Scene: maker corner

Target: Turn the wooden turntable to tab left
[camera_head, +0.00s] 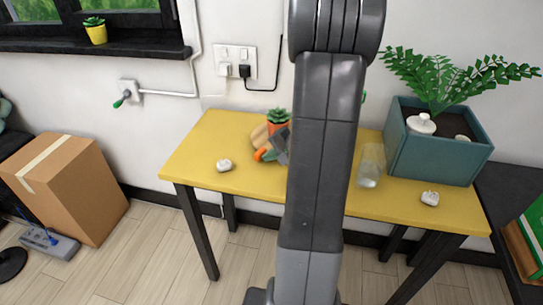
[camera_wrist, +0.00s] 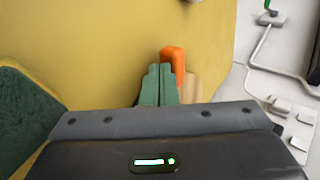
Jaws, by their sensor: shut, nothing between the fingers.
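In the wrist view the tab (camera_wrist: 173,62) and a strip of the wood (camera_wrist: 191,88) show beside and beyond my fingers. My gripper (camera_wrist: 158,70) has green fingers, shut and empty, close beside the tab; I cannot tell whether they touch it. My fingers and arm hide part of the turntable.
On the yellow table (camera_head: 215,145) are a small white item (camera_head: 224,165) at left, a clear glass (camera_head: 370,165), another white item (camera_head: 430,198) and a teal planter (camera_head: 440,155) at right. A dark green object (camera_wrist: 30,115) shows in the wrist view. The table's left end is mostly clear.

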